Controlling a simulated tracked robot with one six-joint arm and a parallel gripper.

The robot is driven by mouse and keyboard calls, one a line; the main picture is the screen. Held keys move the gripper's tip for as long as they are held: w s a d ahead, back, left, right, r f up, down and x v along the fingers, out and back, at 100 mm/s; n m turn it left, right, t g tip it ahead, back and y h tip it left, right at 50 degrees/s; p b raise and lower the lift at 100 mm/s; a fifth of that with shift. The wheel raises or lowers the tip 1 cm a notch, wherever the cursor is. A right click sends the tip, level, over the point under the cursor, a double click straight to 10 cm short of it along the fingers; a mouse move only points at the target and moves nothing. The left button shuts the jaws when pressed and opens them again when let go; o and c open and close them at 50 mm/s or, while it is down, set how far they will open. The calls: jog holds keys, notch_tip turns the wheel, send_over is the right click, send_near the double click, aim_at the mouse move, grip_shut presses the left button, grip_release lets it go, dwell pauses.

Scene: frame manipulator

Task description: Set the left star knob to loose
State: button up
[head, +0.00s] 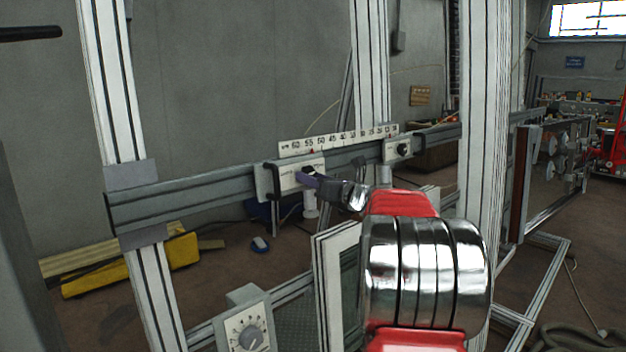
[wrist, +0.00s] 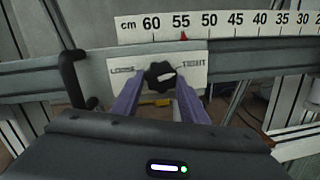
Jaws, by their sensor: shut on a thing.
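The left star knob (wrist: 158,72) is black, on a white plate (wrist: 199,71) marked LOOSE at left and TIGHT at right. Its white mark points right, toward TIGHT. My gripper (wrist: 160,84) has its two purple fingers on either side of the knob, shut on it. In the head view my gripper (head: 307,179) reaches the left carriage (head: 285,178) from the right and hides most of the knob.
A black handle (wrist: 70,78) stands at the plate's left. A centimetre scale (wrist: 222,24) runs above the rail, its red pointer near 55. A second carriage with a black knob (head: 403,149) sits farther right. A dial box (head: 248,332) is below.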

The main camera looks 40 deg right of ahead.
jog(key=shift+d+n, duration=0.1)
jog(key=shift+n, duration=0.4)
jog(key=n+y, duration=0.1)
jog(key=n, duration=0.7)
jog(key=n+y, duration=0.1)
jog(key=n, duration=0.7)
jog(key=d+n+y, duration=0.1)
jog(key=n+y, duration=0.1)
jog(key=n, duration=0.6)
jog(key=shift+r+g, duration=0.35)
jog(key=shift+g, duration=0.05)
jog(key=n, duration=0.4)
jog(key=shift+r+n+g, duration=0.1)
jog(key=shift+n+g, duration=0.5)
jog(key=shift+n, duration=1.1)
